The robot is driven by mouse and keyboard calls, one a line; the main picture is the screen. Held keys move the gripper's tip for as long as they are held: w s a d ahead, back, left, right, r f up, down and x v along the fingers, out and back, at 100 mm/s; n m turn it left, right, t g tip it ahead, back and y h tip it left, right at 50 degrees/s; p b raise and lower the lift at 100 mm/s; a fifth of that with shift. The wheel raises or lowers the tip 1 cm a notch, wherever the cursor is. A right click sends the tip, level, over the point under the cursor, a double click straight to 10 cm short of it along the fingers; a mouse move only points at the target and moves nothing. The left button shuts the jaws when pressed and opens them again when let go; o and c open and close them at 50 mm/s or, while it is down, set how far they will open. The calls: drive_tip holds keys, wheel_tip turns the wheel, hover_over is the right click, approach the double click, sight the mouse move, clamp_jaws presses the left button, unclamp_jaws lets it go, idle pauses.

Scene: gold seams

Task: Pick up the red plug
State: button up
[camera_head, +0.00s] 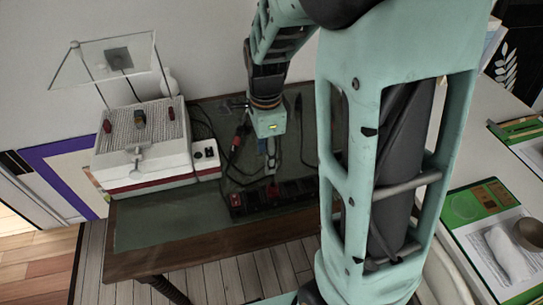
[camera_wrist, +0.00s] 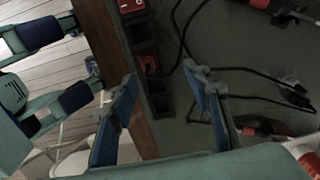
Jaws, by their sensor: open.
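A small red plug (camera_wrist: 150,63) sits in a socket of the dark power strip (camera_wrist: 158,103) in the wrist view. It lies near the gap between my fingertips, and a black cable runs close by. In the head view the red plug (camera_head: 272,188) shows on the strip (camera_head: 300,190), just below my gripper. My gripper (camera_head: 271,168) points down over the table. In the wrist view my gripper (camera_wrist: 163,78) has its two blue fingers apart with nothing between them, above the strip. I cannot tell the exact height.
The strip has a red switch (camera_wrist: 131,5) at one end. Black cables and red-handled tools (camera_wrist: 262,4) lie on the green table top (camera_head: 165,222). A white device (camera_head: 140,150) with a tilted glass panel stands left. A counter with papers (camera_head: 500,245) is at the right.

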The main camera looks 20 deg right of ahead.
sight(273, 185)
drive_tip(key=shift+s+d+f+g, duration=0.3)
drive_tip(key=shift+s+d+f, duration=0.2)
drive_tip(key=shift+s, duration=0.2)
wheel_tip(273, 185, down, 4)
drive_tip(key=shift+a+r+b, duration=0.1)
drive_tip(key=shift+a+b, duration=0.05)
drive_tip(key=shift+b, duration=0.15)
drive_tip(key=shift+s+d+f+b, duration=0.1)
drive_tip(key=shift+f+b, duration=0.05)
drive_tip(key=shift+f, duration=0.9)
drive_tip(key=shift+s+d+f+b, duration=0.1)
drive_tip(key=shift+s+f, duration=0.05)
drive_tip(key=shift+f, duration=0.95)
drive_tip(key=shift+s+d+f+b, duration=0.1)
drive_tip(key=shift+f+b, duration=0.05)
drive_tip(key=shift+f, duration=0.9)
clamp_jaws()
